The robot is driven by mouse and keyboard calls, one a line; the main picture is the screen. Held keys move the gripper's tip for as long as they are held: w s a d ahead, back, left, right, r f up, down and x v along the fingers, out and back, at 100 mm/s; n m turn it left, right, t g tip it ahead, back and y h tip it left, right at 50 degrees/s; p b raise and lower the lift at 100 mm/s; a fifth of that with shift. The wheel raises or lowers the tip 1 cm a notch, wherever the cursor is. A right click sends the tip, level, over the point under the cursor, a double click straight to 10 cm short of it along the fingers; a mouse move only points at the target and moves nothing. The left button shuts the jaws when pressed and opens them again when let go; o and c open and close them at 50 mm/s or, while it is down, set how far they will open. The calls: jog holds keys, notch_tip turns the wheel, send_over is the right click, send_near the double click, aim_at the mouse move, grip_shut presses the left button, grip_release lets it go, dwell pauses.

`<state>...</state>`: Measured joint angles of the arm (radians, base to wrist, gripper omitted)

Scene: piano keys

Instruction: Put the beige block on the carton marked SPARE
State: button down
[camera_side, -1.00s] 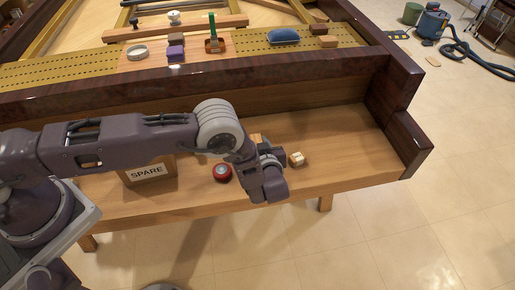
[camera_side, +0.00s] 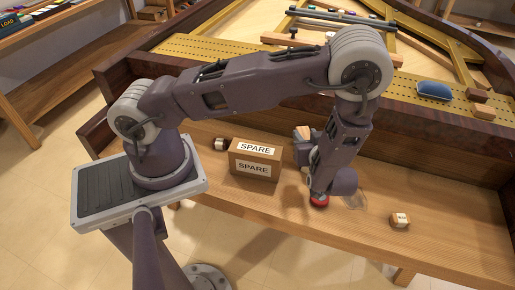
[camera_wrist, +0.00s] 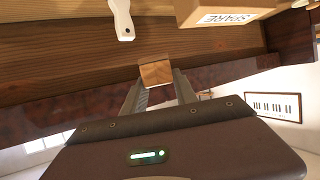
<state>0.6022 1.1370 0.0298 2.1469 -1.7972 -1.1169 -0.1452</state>
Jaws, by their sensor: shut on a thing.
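The beige block (camera_wrist: 156,72) is between my gripper's fingers (camera_wrist: 157,82) in the wrist view, held at the fingertips. In the side view, a small part of the block (camera_side: 304,131) shows at my gripper (camera_side: 303,135), right of the carton and above the wooden shelf; the forearm hides some of the fingers. The brown carton marked SPARE (camera_side: 255,169) stands upright on the shelf, with labels on its top and front. The carton also shows at the top of the wrist view (camera_wrist: 190,10). The block is apart from the carton.
A red round object (camera_side: 319,200) sits under my wrist. A small block (camera_side: 219,144) is left of the carton. The dark piano wall (camera_side: 430,155) runs behind the shelf.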

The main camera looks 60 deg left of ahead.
aim_at(258, 152)
jog(key=s+a+r+n+g, duration=0.4)
jog(key=s+a, duration=0.3)
jog(key=s, duration=0.4)
jog(key=shift+m+y, duration=0.3)
jog(key=f, duration=0.8)
jog(key=shift+a, duration=0.25)
jog(key=shift+f, duration=0.2)
jog(key=c, duration=1)
grip_release()
jog(key=shift+f, duration=0.1)
jog(key=shift+o, duration=0.2)
